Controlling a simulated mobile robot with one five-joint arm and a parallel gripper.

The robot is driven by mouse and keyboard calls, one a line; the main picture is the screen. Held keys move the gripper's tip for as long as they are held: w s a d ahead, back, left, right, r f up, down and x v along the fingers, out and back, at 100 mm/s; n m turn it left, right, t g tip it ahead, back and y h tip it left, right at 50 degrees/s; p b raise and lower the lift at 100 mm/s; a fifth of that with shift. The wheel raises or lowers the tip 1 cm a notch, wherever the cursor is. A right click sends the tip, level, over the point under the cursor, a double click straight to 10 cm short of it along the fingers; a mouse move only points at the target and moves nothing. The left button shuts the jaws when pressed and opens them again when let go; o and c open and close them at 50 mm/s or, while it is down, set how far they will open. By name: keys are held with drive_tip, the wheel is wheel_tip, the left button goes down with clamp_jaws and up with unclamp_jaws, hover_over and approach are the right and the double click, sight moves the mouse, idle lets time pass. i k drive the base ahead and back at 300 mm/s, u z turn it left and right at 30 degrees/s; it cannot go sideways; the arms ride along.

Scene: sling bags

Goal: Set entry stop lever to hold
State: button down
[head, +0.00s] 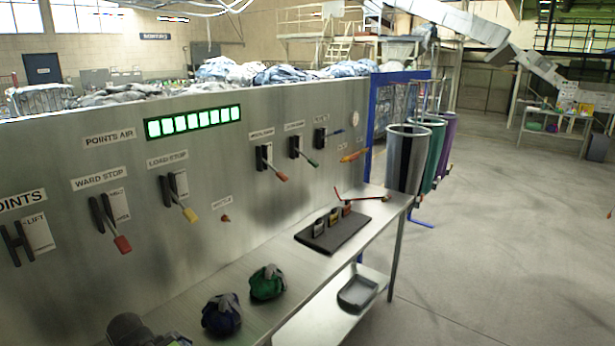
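A grey metal panel (240,175) fills the left and middle of the head view and carries several levers. The red-handled lever (122,243) sits under a "WARD STOP" label (100,179). The yellow-handled lever (189,213) sits under a "LOAD STOP" label (167,159). Farther right are levers with orange-red (280,176), green (312,162) and blue (337,131) handles; their labels are too small to read, so I cannot tell which is the entry stop lever. The coloured handles point down and right, except the blue one, which points slightly up.
A metal shelf (245,317) juts out below the panel. It holds blue (221,315) and green (267,283) bundles and a dark mat (350,230) with padlocks. A dark object (125,330) is cut off at the bottom. Tall bins (405,160) stand beyond. Floor at right is clear.

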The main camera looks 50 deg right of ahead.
sight(314, 163)
drive_tip(key=u, duration=0.1)
drive_tip(key=k, duration=1.2)
drive_tip(key=z, duration=0.55)
drive_tip(key=i, duration=0.6)
drive_tip(key=u, duration=0.05)
